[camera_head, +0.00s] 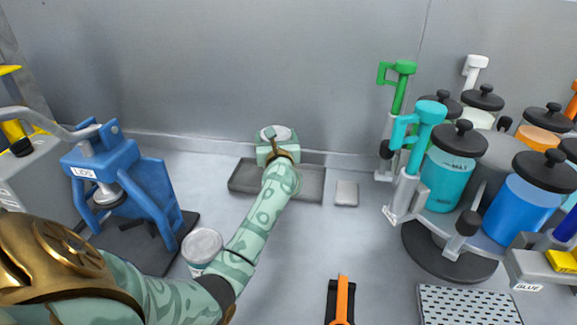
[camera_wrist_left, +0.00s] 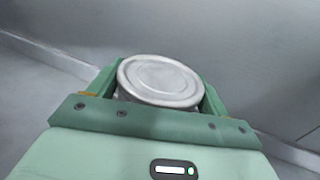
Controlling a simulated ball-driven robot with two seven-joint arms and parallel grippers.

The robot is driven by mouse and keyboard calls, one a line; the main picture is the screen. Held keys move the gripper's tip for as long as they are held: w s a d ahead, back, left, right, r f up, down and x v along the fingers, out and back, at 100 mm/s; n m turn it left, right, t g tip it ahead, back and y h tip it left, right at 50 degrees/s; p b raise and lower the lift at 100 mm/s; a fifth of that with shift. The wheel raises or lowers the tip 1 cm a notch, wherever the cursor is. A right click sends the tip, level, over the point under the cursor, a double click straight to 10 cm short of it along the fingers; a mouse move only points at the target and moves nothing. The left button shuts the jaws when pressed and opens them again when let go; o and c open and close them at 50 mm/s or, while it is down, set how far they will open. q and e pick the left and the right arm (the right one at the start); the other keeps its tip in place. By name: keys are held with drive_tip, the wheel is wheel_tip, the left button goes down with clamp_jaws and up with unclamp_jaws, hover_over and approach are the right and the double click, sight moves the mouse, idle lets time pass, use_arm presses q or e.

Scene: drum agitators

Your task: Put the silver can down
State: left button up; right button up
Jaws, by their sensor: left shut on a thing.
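The silver can (camera_wrist_left: 160,78) is between the fingers of my left gripper (camera_head: 274,146), its round lid facing up. In the head view the can's pale top (camera_head: 276,133) shows at the far end of my arm; its body is mostly hidden by the green fingers. My left gripper is shut on the can. In the picture it lies over the dark shallow tray (camera_head: 243,180) near the back wall; I cannot tell whether the can touches the tray. My right gripper is not in view.
A second can (camera_head: 202,243) stands beside my left forearm. The blue lid press (camera_head: 120,180) is at left. A small grey block (camera_head: 346,193) lies right of the tray. A carousel with paint canisters (camera_head: 452,165) fills the right. An orange-handled tool (camera_head: 343,300) lies in front.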

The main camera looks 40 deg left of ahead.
use_arm(q)
drive_tip(key=f, duration=0.1)
drive_tip(key=w+f+b, duration=0.1)
drive_tip(key=w+f, duration=0.1)
drive_tip(key=f, duration=0.1)
drive_tip(key=shift+w+d+b, duration=0.15)
drive_tip(key=shift+d+b, duration=0.15)
drive_tip(key=shift+d, duration=0.05)
drive_tip(key=shift+w+d+f+b, duration=0.2)
drive_tip(key=shift+w+f+b, duration=0.15)
drive_tip(key=shift+w+f, duration=0.05)
drive_tip(key=f, duration=0.1)
drive_tip(key=f+b, duration=0.1)
drive_tip(key=shift+w+d+f, duration=0.1)
drive_tip(key=shift+w+f, duration=0.1)
drive_tip(key=shift+f, duration=0.15)
drive_tip(key=shift+f+b, duration=0.35)
drive_tip(key=shift+r, duration=0.1)
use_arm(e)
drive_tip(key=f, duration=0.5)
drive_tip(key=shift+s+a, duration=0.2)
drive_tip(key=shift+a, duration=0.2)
